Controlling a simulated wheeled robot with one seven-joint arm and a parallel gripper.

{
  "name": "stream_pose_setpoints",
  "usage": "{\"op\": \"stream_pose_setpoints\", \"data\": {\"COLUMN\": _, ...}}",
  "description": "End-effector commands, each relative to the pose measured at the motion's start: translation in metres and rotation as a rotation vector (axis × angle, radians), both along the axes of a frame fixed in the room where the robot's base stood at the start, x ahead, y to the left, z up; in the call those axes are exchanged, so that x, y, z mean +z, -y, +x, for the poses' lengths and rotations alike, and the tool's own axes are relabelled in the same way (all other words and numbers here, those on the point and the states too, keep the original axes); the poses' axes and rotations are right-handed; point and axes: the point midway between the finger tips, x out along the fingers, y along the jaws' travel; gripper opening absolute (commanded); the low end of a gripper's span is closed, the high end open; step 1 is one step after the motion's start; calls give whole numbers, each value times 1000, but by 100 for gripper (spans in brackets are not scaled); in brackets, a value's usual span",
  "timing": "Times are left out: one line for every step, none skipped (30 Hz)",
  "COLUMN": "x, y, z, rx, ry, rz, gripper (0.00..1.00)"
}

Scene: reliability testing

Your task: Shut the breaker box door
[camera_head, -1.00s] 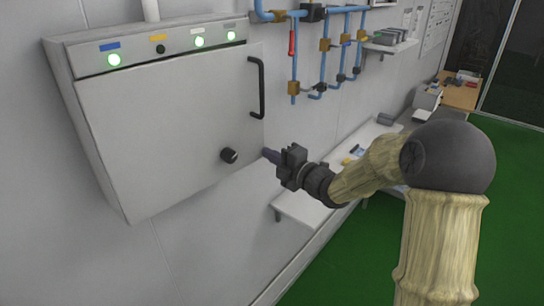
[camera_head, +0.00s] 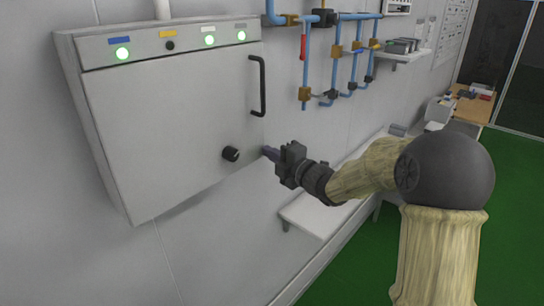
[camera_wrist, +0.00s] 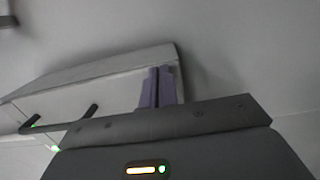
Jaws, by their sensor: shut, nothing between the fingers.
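The breaker box (camera_head: 68,50) is a light grey box on the wall at the left in the head view. Its door (camera_head: 165,120) lies flat across the front and looks flush or almost flush; a small gap at the right edge cannot be ruled out. A black bar handle (camera_head: 258,86) is on the door's right side, and a dark round knob (camera_head: 231,154) is near its lower right. My gripper (camera_head: 269,153) is shut and empty at the door's lower right edge; contact is unclear. In the wrist view, the shut fingers (camera_wrist: 157,88) overlap the box, with the handle (camera_wrist: 60,124) at left.
Blue pipes with valves (camera_head: 335,60) are on the wall to the right. A white wall shelf (camera_head: 315,212) is below my arm. Green floor (camera_head: 350,265) is open at the right.

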Motion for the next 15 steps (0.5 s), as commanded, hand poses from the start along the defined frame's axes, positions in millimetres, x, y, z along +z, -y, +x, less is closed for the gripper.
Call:
{"op": "stream_pose_setpoints", "data": {"x": -1, "y": 5, "z": -3, "rx": -2, "ry": 3, "rz": 0, "gripper": 0}}
{"op": "stream_pose_setpoints", "data": {"x": -2, "y": 8, "z": -5, "rx": -2, "ry": 2, "rz": -1, "gripper": 0}}
{"op": "stream_pose_setpoints", "data": {"x": -2, "y": 12, "z": -9, "rx": 0, "ry": 2, "rz": -1, "gripper": 0}}
{"op": "stream_pose_setpoints", "data": {"x": -2, "y": 15, "z": -12, "rx": 1, "ry": 2, "rz": -2, "gripper": 0}}
{"op": "stream_pose_setpoints", "data": {"x": -3, "y": 18, "z": -15, "rx": 2, "ry": 1, "rz": -2, "gripper": 0}}
{"op": "stream_pose_setpoints", "data": {"x": -3, "y": 23, "z": -19, "rx": 3, "ry": 1, "rz": -4, "gripper": 0}}
{"op": "stream_pose_setpoints", "data": {"x": -3, "y": 26, "z": -22, "rx": 4, "ry": 1, "rz": -4, "gripper": 0}}
{"op": "stream_pose_setpoints", "data": {"x": -5, "y": 31, "z": -26, "rx": 3, "ry": 1, "rz": -4, "gripper": 0}}
{"op": "stream_pose_setpoints", "data": {"x": -5, "y": 38, "z": -32, "rx": 3, "ry": 2, "rz": -5, "gripper": 0}}
{"op": "stream_pose_setpoints", "data": {"x": -6, "y": 42, "z": -35, "rx": 3, "ry": 1, "rz": -5, "gripper": 0}}
{"op": "stream_pose_setpoints", "data": {"x": -6, "y": 45, "z": -40, "rx": 4, "ry": 0, "rz": -6, "gripper": 0}}
{"op": "stream_pose_setpoints", "data": {"x": -6, "y": 51, "z": -45, "rx": 5, "ry": 1, "rz": -5, "gripper": 0}}
{"op": "stream_pose_setpoints", "data": {"x": -6, "y": 55, "z": -49, "rx": 6, "ry": 1, "rz": -5, "gripper": 0}}
{"op": "stream_pose_setpoints", "data": {"x": -6, "y": 60, "z": -53, "rx": 5, "ry": 0, "rz": -6, "gripper": 0}}
{"op": "stream_pose_setpoints", "data": {"x": -6, "y": 66, "z": -59, "rx": 6, "ry": -2, "rz": -6, "gripper": 0}}
